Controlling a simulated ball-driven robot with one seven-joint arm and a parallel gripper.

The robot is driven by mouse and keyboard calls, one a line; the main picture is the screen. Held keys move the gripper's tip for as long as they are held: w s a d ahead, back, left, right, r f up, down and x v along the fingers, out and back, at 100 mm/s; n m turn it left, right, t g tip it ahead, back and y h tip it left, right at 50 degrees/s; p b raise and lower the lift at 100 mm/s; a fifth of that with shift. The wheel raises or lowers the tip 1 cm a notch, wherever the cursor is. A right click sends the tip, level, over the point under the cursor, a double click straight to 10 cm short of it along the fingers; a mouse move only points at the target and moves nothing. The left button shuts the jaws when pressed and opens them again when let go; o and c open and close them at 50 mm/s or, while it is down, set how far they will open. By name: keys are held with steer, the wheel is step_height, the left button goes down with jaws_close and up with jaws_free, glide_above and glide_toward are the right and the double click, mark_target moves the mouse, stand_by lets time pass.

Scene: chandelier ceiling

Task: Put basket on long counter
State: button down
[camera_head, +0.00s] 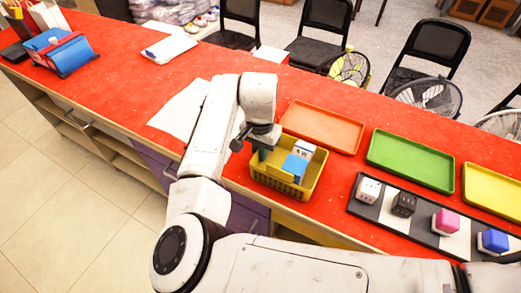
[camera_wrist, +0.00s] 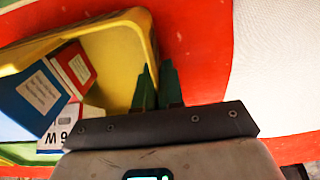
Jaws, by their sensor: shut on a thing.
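The yellow basket (camera_head: 275,180) is at the front edge of the long red counter (camera_head: 115,52) in the head view. I cannot tell whether it rests on the counter or hangs slightly above it. It holds blue and white boxes (camera_head: 298,160). My gripper (camera_head: 260,154) points down at the basket's left side. In the wrist view the basket (camera_wrist: 118,45) fills the upper left, with a blue box (camera_wrist: 35,95) and a red box (camera_wrist: 74,68) inside. My gripper's green fingers (camera_wrist: 157,82) are shut on the basket's right wall there.
Orange (camera_head: 322,126), green (camera_head: 410,160) and yellow (camera_head: 493,190) trays lie right of the basket. A black-and-white strip (camera_head: 423,215) holds several small cubes. White paper (camera_head: 180,110) lies to the left. A blue box (camera_head: 60,52) stands far left. Black chairs (camera_head: 322,32) stand behind the counter.

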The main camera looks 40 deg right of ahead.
steer(key=c, duration=1.3)
jaws_free()
steer(key=shift+o, duration=0.2)
step_height(320, 180, up, 12)
steer(key=shift+r, duration=0.1)
